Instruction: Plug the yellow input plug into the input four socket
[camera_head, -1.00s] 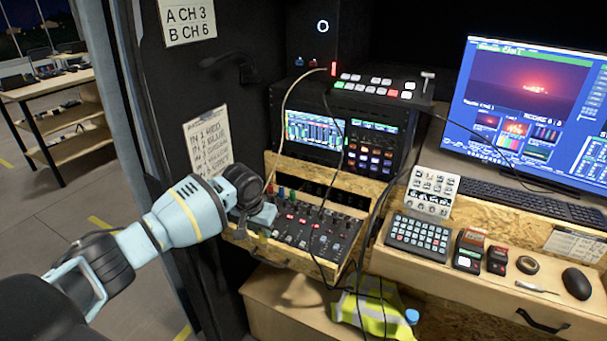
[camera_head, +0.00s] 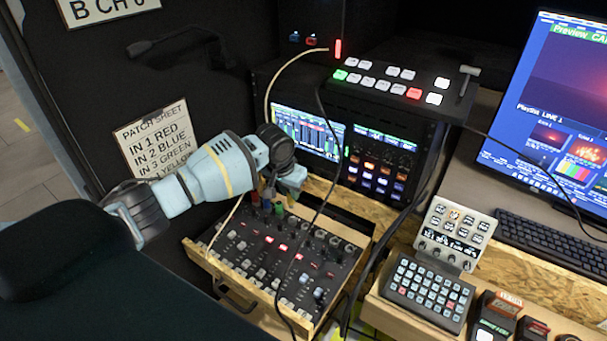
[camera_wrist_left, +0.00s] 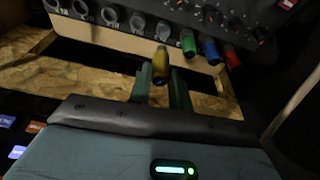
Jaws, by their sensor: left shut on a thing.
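My left gripper (camera_head: 276,190) is at the back edge of the black audio mixer (camera_head: 262,262), by the row of plugs. In the left wrist view its fingers (camera_wrist_left: 161,84) are shut on the yellow plug (camera_wrist_left: 161,64), whose tip points toward the mixer's socket row. The input four socket (camera_wrist_left: 163,31) is the grey ring beside the green plug (camera_wrist_left: 188,43), just beyond the yellow plug's tip. A small gap seems to show between them. A blue plug (camera_wrist_left: 210,50) and a red plug (camera_wrist_left: 231,56) sit farther along. The yellow plug is not clearly visible in the head view.
More empty grey sockets (camera_wrist_left: 110,15) run left in the wrist view. A patch sheet (camera_head: 160,140) hangs on the dark wall. A rack (camera_head: 375,165) with screens stands behind the mixer. A pale cable (camera_head: 268,92) and dark cables hang close by.

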